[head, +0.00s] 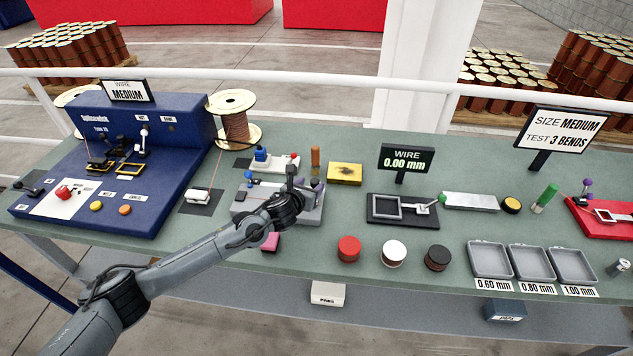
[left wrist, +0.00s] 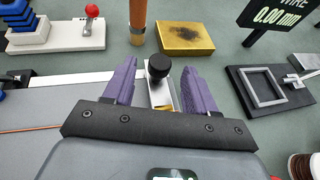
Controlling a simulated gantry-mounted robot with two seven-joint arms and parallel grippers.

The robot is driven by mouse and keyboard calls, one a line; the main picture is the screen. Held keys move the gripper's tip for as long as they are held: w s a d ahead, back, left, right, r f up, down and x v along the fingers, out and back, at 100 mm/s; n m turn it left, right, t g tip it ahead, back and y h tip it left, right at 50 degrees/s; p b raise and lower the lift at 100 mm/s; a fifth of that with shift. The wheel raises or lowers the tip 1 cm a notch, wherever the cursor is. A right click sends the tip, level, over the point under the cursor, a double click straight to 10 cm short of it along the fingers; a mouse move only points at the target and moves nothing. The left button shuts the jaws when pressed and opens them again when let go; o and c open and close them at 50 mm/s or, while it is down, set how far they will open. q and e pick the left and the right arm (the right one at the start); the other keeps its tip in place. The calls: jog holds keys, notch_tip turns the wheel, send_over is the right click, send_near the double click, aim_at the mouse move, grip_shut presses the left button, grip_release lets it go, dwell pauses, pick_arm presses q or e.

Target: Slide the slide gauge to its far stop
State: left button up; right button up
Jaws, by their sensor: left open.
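What appears to be the slide gauge is a grey block (head: 314,214) with a pale rail and a black knob. In the left wrist view the block (left wrist: 35,112) fills the left side, and the black knob (left wrist: 158,67) stands upright on a pale carriage. My left gripper (head: 298,184) is over the block's right end. Its purple fingers (left wrist: 148,84) are open, one on each side of the knob; I cannot tell whether either touches it. My forearm and wrist hide part of the block in the head view. My right gripper is not in view.
Behind the block are a white fixture with a red ball (head: 275,161), an orange-brown post (head: 315,160) and a yellow pad (head: 344,174). A display reading 0.00 mm (head: 406,158) and a black-framed fixture (head: 402,222) stand right.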

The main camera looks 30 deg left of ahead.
aim_at(314, 183)
pick_arm(q)
jog(key=shift+b+x, duration=0.45)
jog(key=shift+x, duration=2.5)
grip_shut()
